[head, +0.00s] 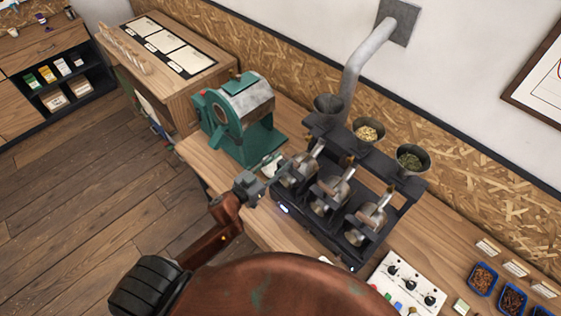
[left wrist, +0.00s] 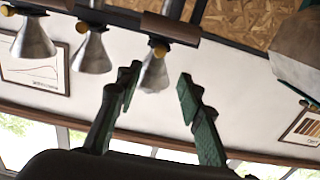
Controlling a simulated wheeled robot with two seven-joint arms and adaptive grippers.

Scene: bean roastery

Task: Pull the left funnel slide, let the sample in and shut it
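The left funnel (head: 328,106) stands at the back left of the dark three-drum roaster (head: 327,213). It is grey, and I make out no beans in it. In the left wrist view, which is upside down, it is the rightmost funnel (left wrist: 155,75), with an orange-yellow slide knob (left wrist: 156,50) at its narrow end. My left gripper (head: 268,174) is at the roaster's left side. Its green fingers (left wrist: 157,84) are open and empty; the funnel shows between them in the picture, apart from them. My right gripper is not in view.
The middle funnel (head: 368,134) holds pale beans and the right one (head: 411,160) greenish ones. A green machine (head: 240,118) stands left of the roaster. A white control box (head: 408,285) and blue trays (head: 483,279) lie to the right. A metal duct (head: 367,58) rises behind.

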